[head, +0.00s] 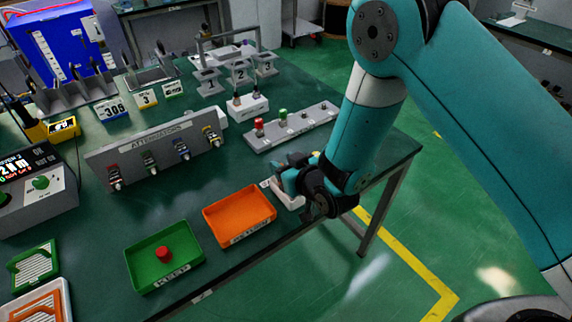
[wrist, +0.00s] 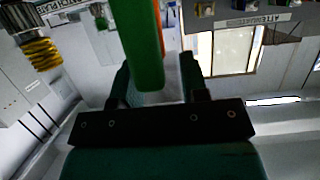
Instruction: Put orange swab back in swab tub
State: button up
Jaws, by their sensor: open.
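My gripper (head: 292,174) is low at the bench's front edge. In the wrist view its two fingers (wrist: 155,78) stand apart. A long green bar (wrist: 143,45) shows between and above the fingers, near the camera. A thin orange strip (wrist: 163,22) shows just behind its right side; it may be the orange swab, but most of it is hidden. I cannot tell whether either touches a finger. A small white labelled container (head: 291,201), possibly the swab tub, sits partly hidden under my gripper in the head view.
An orange tray (head: 208,226) and a green tray (head: 133,270) holding a red cylinder (head: 163,254) stand left of my gripper. Behind are the attenuator panel (head: 130,155) and a grey strip (head: 318,118) with red and green pieces. The bench edge is close to my gripper.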

jog(key=b+v, duration=0.2)
jog(key=v, duration=1)
jog(key=shift+r, duration=0.2)
jog(key=s+d+r+g+h, duration=0.2)
jog(key=s+d+r+g, duration=0.2)
jog(key=s+r+g, duration=0.2)
jog(key=s+d+r+g+h, duration=0.1)
jog(key=s+d+r+g, duration=0.2)
jog(key=s+r, duration=0.8)
jog(key=g, duration=0.2)
jog(key=shift+s+d+r+g+h, duration=0.2)
jog(key=shift+d+r+g+h, duration=0.05)
jog(key=shift+d+g+h, duration=0.15)
